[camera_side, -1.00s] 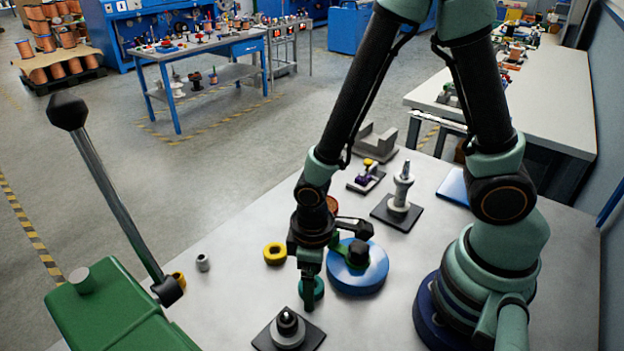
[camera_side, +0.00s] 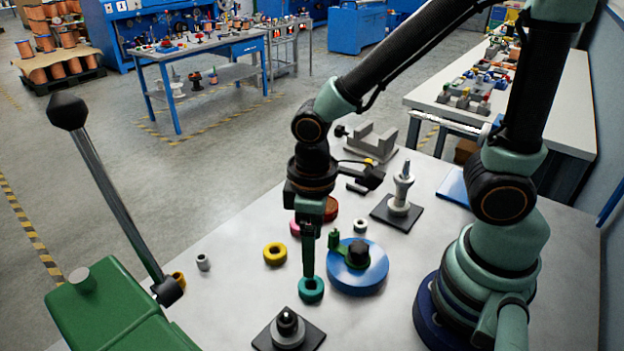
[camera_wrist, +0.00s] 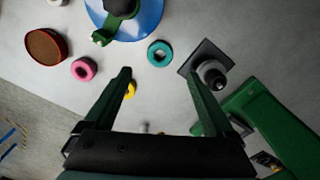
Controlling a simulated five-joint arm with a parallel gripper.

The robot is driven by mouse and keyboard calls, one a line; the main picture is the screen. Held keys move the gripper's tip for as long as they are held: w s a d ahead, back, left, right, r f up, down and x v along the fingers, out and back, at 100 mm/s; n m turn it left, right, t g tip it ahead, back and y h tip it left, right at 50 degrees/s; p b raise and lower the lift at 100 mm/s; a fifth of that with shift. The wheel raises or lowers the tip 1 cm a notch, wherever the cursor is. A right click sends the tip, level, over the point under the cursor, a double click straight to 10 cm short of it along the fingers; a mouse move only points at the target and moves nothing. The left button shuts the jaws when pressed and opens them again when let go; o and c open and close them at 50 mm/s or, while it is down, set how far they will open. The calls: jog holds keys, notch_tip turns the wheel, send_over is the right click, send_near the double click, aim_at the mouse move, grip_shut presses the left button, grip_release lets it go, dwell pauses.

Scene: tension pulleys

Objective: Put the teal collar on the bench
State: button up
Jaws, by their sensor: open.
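The teal collar (camera_side: 311,291) lies flat on the grey bench (camera_side: 225,290), left of the blue disc and behind the black plate with a peg. It also shows in the wrist view as a ring (camera_wrist: 160,53) with its hole facing up, just beyond the fingertips. My gripper (camera_side: 308,270) points down above the collar in the side view, one finger overlapping its rear edge. In the wrist view my gripper (camera_wrist: 156,76) is open, with nothing between its two green fingers. Whether a fingertip touches the collar cannot be told.
The blue disc (camera_side: 372,277) with a green part stands close right. The peg on a black plate (camera_side: 268,337) is in front. A yellow collar (camera_side: 275,254), a pink collar (camera_wrist: 84,69) and a green lever machine (camera_side: 120,315) are nearby. Bench left of the yellow collar is mostly clear.

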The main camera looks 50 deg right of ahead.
jog(key=w+d+r+m+t, duration=0.1)
jog(key=d+r+m+t, duration=0.1)
jog(key=d+r, duration=0.3)
jog(key=w+d+r+m+t, duration=0.2)
jog(key=d+r, duration=0.4)
jog(key=r, duration=0.3)
jog(key=shift+w+r+m+t, duration=0.25)
jog(key=shift+m+t, duration=0.55)
jog(key=shift+m, duration=0.2)
